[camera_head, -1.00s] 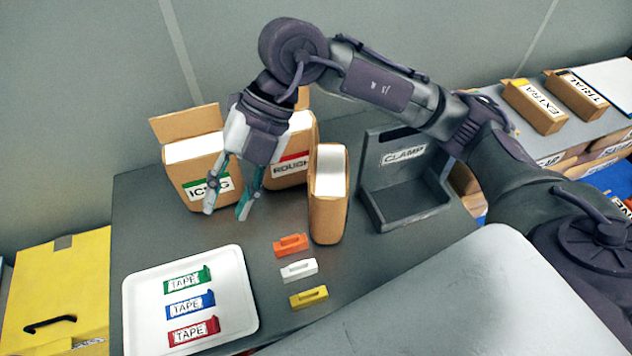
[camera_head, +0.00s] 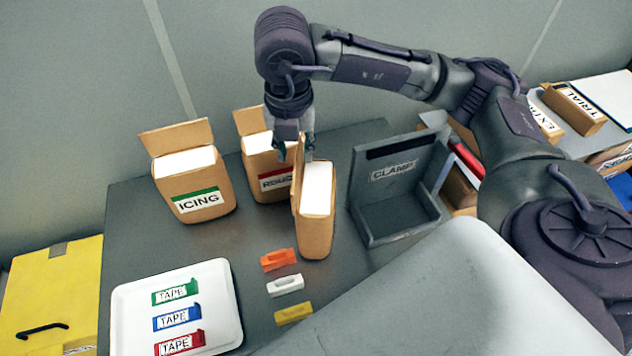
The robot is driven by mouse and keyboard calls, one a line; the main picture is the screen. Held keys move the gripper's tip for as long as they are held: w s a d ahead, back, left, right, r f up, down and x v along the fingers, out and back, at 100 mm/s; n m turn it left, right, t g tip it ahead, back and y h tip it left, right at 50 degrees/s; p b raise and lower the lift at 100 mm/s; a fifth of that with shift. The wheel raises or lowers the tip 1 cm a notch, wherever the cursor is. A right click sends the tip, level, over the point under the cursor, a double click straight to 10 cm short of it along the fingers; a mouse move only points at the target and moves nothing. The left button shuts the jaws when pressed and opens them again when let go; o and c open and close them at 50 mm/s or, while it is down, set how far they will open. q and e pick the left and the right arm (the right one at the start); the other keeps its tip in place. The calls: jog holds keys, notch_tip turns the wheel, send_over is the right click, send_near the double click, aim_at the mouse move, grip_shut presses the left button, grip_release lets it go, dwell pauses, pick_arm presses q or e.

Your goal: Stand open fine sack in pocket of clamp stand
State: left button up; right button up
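The sack without a readable label (camera_head: 316,215), probably the fine one, stands upright on the dark table with its white top showing and a raised flap on its left side. Its front label is out of sight. The clamp stand (camera_head: 398,190), grey with a back plate marked CLAMP and an empty pocket, stands just right of it. My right gripper (camera_head: 296,152) points down at the top of this sack, fingers apart, one on either side of the raised flap; contact cannot be told. My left gripper is not in view.
The ICING sack (camera_head: 198,200) and ROUGH sack (camera_head: 262,172) stand open to the left. Orange (camera_head: 278,260), white (camera_head: 286,286) and yellow (camera_head: 293,313) clips lie in front. A white tray (camera_head: 222,330) holds three tape pieces. A yellow box (camera_head: 60,290) is at far left.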

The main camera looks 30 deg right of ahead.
aim_at(297, 162)
jog(key=shift+f+p, duration=0.35)
jog(key=shift+f, duration=0.1)
jog(key=f, duration=0.1)
jog(key=f+p, duration=0.1)
jog(key=f, duration=0.1)
jog(key=shift+w+d+f+p, duration=0.25)
jog(key=shift+f+p, duration=0.1)
jog(key=shift+p, duration=0.05)
jog(key=shift+f, duration=0.5)
jog(key=shift+f+b, duration=0.25)
jog(key=shift+b, duration=0.25)
jog(key=shift+c, duration=0.3)
grip_shut()
jog(key=shift+w+r, duration=0.1)
jog(key=shift+w, duration=0.05)
